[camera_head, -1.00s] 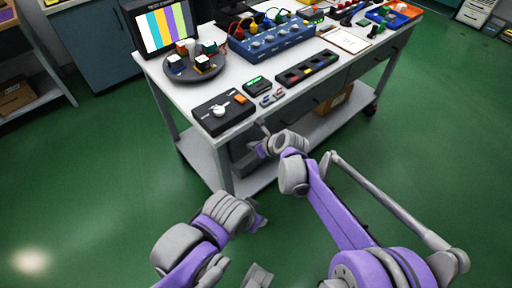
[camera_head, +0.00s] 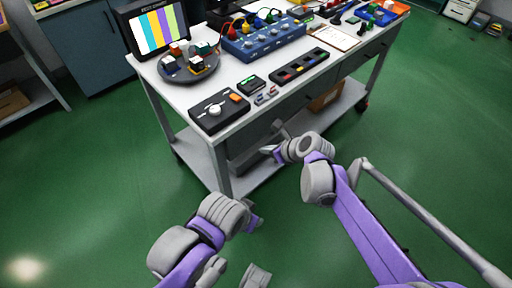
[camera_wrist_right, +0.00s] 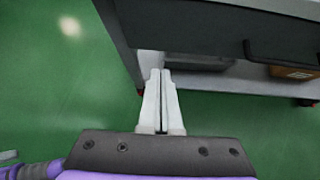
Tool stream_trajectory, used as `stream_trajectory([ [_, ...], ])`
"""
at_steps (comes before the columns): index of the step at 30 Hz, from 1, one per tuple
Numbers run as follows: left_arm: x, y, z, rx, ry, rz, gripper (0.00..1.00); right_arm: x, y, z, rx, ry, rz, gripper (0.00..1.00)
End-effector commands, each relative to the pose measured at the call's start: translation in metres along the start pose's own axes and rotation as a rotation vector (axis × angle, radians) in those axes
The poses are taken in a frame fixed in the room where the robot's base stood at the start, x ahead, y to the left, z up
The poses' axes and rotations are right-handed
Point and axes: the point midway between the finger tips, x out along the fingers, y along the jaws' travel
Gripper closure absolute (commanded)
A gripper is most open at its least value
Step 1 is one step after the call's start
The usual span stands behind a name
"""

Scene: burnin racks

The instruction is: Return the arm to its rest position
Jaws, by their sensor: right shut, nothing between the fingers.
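My right arm (camera_head: 352,220) is purple and grey and reaches in from the lower right in the head view. Its gripper (camera_head: 272,146) is in front of the workbench's near side, below the tabletop edge. In the right wrist view the two pale fingers (camera_wrist_right: 161,88) are together with nothing between them. My left arm (camera_head: 200,238) is folded low in the head view, over the green floor. The tips of my left gripper (camera_head: 254,212) are mostly hidden by its wrist, so its opening cannot be told.
The white workbench (camera_head: 180,92) carries a black box with a knob (camera_head: 218,110), a round dark tray (camera_head: 172,72), a blue device (camera_head: 265,38) and a monitor (camera_head: 152,28). A cardboard box (camera_head: 325,97) is on its lower shelf. Green floor is clear to the right.

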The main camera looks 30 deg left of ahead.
Motion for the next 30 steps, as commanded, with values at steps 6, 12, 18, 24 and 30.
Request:
stream_trajectory([
  [6, -0.005, 0.000, -0.002, 0.000, 0.002, 0.000, 0.50, -0.029, 0.000, 0.000, -0.001, 0.002, 0.000, 1.00],
  [12, -0.005, 0.000, -0.002, 0.000, 0.002, 0.000, 0.50, -0.033, 0.000, -0.001, -0.001, 0.002, 0.001, 1.00],
  [18, -0.005, 0.000, -0.002, 0.000, 0.002, 0.000, 0.50, -0.044, -0.003, -0.008, -0.046, 0.014, -0.013, 1.00],
  [24, -0.005, 0.000, -0.002, 0.000, 0.002, 0.000, 0.50, -0.118, -0.013, -0.064, -0.401, 0.134, -0.089, 1.00],
  [30, -0.005, 0.000, -0.002, 0.000, 0.002, 0.000, 0.50, -0.209, -0.001, -0.150, -0.912, 0.359, -0.098, 1.00],
])
